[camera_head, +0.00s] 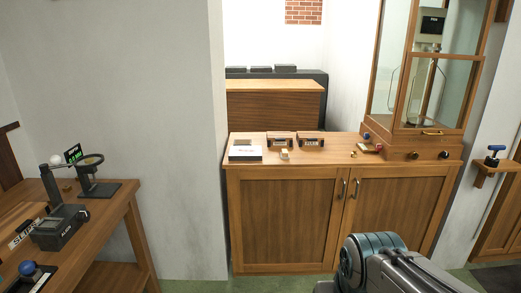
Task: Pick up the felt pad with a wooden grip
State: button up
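The felt pad with a wooden grip cannot be made out for certain at this size. A small flat reddish and tan piece (371,147) lies on the right part of the wooden cabinet's top (335,150), in front of the glass case, and may be it. A small cream block (284,155) sits further left on the same top. My arm shows at the bottom right, well in front of the cabinet. My gripper is not in view.
Two labelled boxes (310,140) and a white-fronted box (245,154) stand on the cabinet. A wood-framed glass case (408,131) fills its right end. A side table (125,200) with instruments stands at left. Green floor (195,285) shows between them.

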aim_at(284, 155)
jog(key=k, duration=0.55)
jog(key=u, duration=0.6)
jog(key=i, duration=2.85)
jog(key=z, duration=1.7)
jog(key=i, duration=0.7)
jog(key=z, duration=0.55)
